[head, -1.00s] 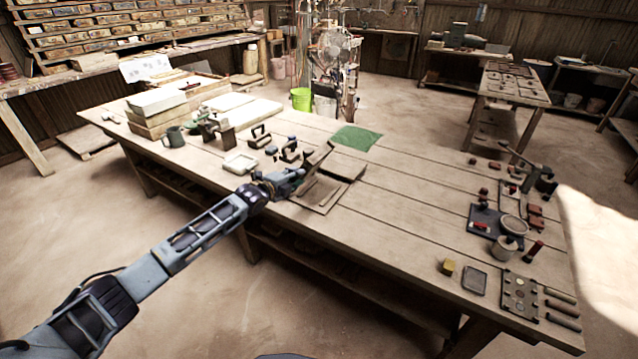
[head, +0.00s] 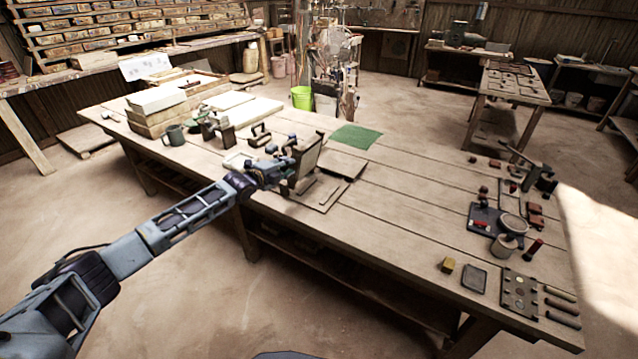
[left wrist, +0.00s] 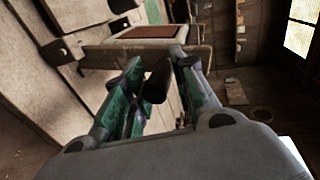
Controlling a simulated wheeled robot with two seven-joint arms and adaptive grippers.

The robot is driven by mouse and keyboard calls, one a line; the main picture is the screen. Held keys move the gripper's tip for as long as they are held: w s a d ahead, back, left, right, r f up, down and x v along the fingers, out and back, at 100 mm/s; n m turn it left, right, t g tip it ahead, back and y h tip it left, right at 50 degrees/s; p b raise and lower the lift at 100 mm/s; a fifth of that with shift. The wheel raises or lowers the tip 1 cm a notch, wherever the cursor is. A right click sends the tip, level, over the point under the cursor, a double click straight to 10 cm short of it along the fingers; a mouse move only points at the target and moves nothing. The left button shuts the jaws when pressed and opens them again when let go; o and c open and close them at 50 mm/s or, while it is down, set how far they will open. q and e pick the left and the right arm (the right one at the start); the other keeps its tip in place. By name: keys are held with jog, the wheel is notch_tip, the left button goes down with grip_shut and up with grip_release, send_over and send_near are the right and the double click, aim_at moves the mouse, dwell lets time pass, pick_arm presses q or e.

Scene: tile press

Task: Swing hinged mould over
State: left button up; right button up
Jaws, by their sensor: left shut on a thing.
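The hinged mould's wooden leaf (head: 308,158) stands raised and nearly upright over its flat base (head: 326,194) near the front edge of the long table. My left gripper (head: 284,166) is at the leaf's left side. In the left wrist view, its green-padded fingers (left wrist: 158,72) are shut on a dark handle (left wrist: 156,88) at the leaf's edge. The fingers partly hide the handle. My right gripper is in neither view.
A flat plate (head: 346,164) lies right of the base, and a green cloth (head: 356,137) lies behind. A dark iron-like tool (head: 260,135) and a mug (head: 174,135) stand to the left. The table's middle right is clear; small tools sit at its right end.

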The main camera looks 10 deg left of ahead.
pick_arm(q)
jog(key=shift+w+a, duration=0.15)
jog(key=shift+a, duration=0.4)
